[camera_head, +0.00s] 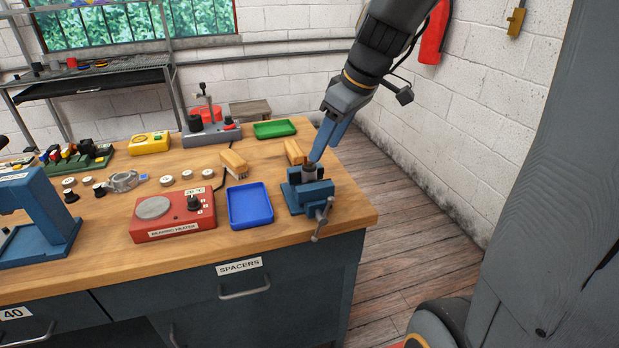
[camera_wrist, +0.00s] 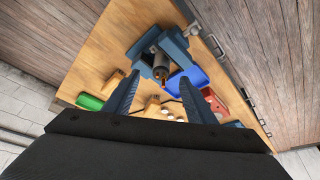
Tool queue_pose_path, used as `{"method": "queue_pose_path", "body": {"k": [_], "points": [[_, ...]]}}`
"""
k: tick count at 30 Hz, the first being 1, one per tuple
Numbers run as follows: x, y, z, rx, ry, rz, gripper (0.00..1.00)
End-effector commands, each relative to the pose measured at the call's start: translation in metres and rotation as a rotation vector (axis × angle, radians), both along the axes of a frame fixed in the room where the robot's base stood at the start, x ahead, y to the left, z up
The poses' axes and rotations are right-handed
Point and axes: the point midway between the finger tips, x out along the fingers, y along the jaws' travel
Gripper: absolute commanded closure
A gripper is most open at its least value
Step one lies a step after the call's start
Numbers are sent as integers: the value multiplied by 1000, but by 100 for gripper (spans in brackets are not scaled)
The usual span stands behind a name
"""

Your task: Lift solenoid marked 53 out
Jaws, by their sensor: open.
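A small grey cylinder with a dark top (camera_head: 309,173), likely the solenoid, stands in the jaws of the blue vise (camera_head: 296,199) at the bench's right corner. In the wrist view the solenoid (camera_wrist: 160,66) shows copper-coloured terminals and sits between the vise jaws (camera_wrist: 137,48). No number 53 is readable on it. My gripper (camera_head: 317,158) is open just above the vise, its blue fingers pointing down. In the wrist view my gripper (camera_wrist: 160,77) has one finger on each side of the solenoid's image, with nothing held. Whether a finger touches it I cannot tell.
A blue tray (camera_head: 249,204) lies left of the vise, with a red bearing heater (camera_head: 173,213) beyond it. Wooden blocks (camera_head: 235,163) and a green tray (camera_head: 274,129) are behind. The vise handle (camera_head: 322,219) overhangs the bench's front edge.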

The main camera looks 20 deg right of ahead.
Motion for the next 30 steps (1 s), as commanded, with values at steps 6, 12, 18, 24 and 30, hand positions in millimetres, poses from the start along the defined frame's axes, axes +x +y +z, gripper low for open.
{"method": "queue_pose_path", "body": {"k": [6,12,18,24,30], "points": [[7,6,-20,0,3,4,49],[14,16,-35,0,4,4,49],[23,24,-57,1,3,2,49],[26,26,-65,-1,1,2,49],[26,26,-64,-1,0,2,54]]}}
